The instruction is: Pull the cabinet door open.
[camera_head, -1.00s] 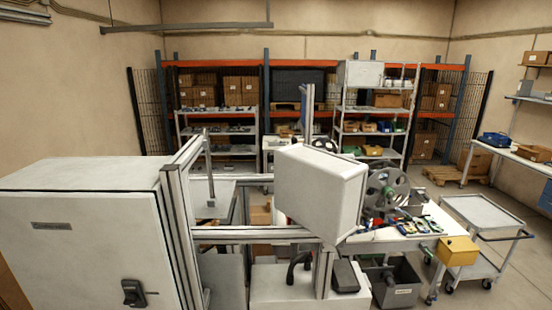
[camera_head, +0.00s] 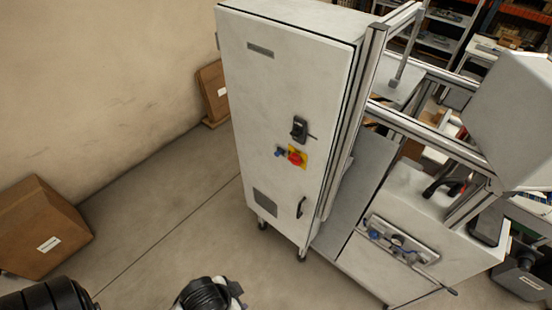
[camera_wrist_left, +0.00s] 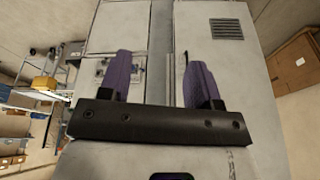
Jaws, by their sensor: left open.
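The cabinet (camera_head: 275,100) is a tall white box on casters, and its front door (camera_head: 262,85) looks shut. On the door are a black latch handle (camera_head: 299,130), a red and yellow switch (camera_head: 296,156), a small black pull handle (camera_head: 301,207) and a vent (camera_head: 265,203). In the left wrist view my left gripper (camera_wrist_left: 160,80) has its two purple fingers spread wide with nothing between them. The cabinet door (camera_wrist_left: 215,65) shows behind the right finger, with the vent near the top. My right gripper is not in view.
A metal frame post (camera_head: 352,115) stands against the cabinet's right edge, with a white machine (camera_head: 385,262) beside it. Cardboard boxes sit at the left (camera_head: 40,228) and behind the cabinet (camera_head: 213,92). The floor (camera_head: 165,210) in front and left of the cabinet is clear.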

